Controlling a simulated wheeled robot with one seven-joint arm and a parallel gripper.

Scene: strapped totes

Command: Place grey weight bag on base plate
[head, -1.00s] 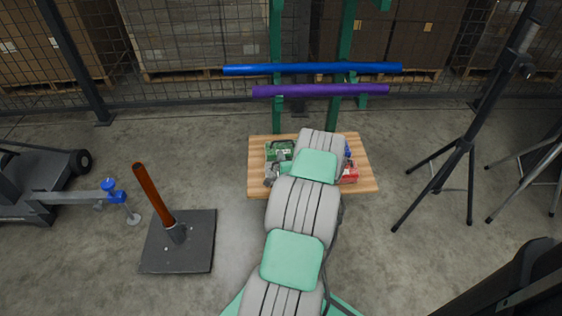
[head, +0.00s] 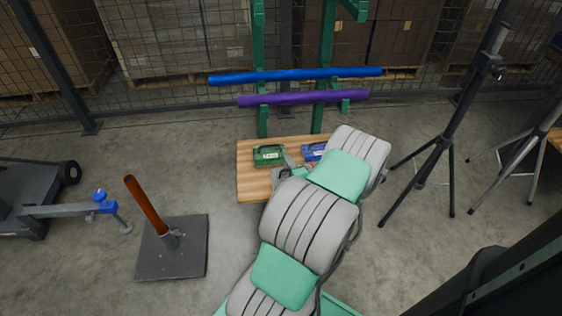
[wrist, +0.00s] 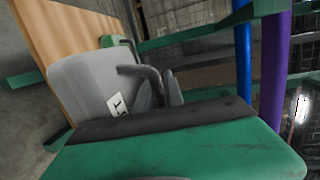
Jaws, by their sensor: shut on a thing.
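The grey weight bag (wrist: 88,85) shows in the wrist view, with a white label and a dark handle (wrist: 147,78). My gripper (wrist: 162,90) is shut on the bag at its handle. In the head view only a small part of the grey bag (head: 279,179) shows beside my arm, over the wooden table; I cannot tell whether it still touches the table. The base plate (head: 155,260) is a dark square on the floor at the left, with an orange-brown post (head: 145,205) standing tilted in the picture from a socket on it.
A green bag (head: 268,156) and a blue bag (head: 314,151) lie on the wooden table (head: 250,185). Behind stands a green rack with blue (head: 295,76) and purple (head: 303,98) bars. Black tripod (head: 440,150) stands right. Floor between table and plate is clear.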

